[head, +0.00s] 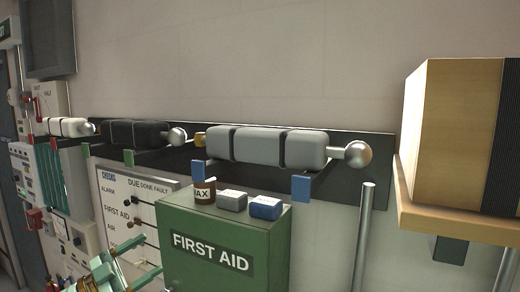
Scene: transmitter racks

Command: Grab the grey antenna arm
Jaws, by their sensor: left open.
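The grey antenna arm (265,147) lies level on the dark wall rack, in the middle of the head view. It has dark bands and a silver ball (353,154) at its right end. A black arm (135,134) and a white arm (66,127) lie to its left on the same row, each with a ball end. My left gripper (148,256) is at the lower left, open and empty, well below and left of the grey arm. My right gripper is out of view.
A green first aid box (222,245) stands below the grey arm, with a brown jar (204,191), a grey box (232,201) and a blue box (265,208) on top. A metal pole (364,240) and a wooden shelf (455,222) holding a large box (450,130) are at right.

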